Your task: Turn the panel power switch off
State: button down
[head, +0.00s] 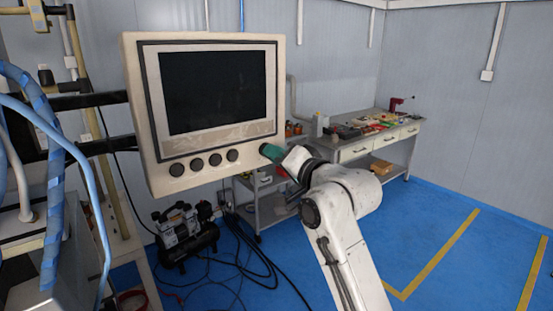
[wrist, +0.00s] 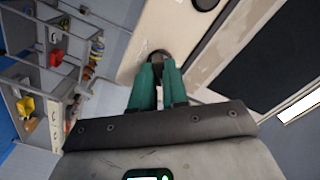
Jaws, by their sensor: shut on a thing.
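The beige control panel (head: 150,120) with a dark screen (head: 213,90) fills the left-centre of the head view. A row of dark round knobs (head: 197,164) runs along its lower edge. My gripper (head: 266,150) is at the right end of this row, its green fingers against the panel face. In the wrist view my gripper (wrist: 160,68) has its fingertips closed around a dark round knob, the panel power switch (wrist: 159,54). The fingers hide much of the switch, and its turn position cannot be read. Another dark knob (wrist: 206,3) shows beside it.
Blue hoses (head: 75,150) and a black bracket arm (head: 90,100) are left of the panel. A compressor (head: 185,230) with cables stands on the floor below. A workbench (head: 375,140) with tools is behind to the right. The blue floor at right is clear.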

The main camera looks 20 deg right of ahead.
jog(key=shift+f+n+b, duration=0.2)
jog(key=shift+n+b, duration=1.7)
jog(key=shift+n, duration=3.1)
jog(key=c, duration=1.1)
grip_release()
jog(key=shift+r, duration=0.15)
jog(key=shift+c, duration=0.2)
jog(key=b+v, duration=0.2)
jog(key=v, duration=0.8)
jog(key=shift+s+d, duration=0.15)
jog(key=shift+s, duration=0.25)
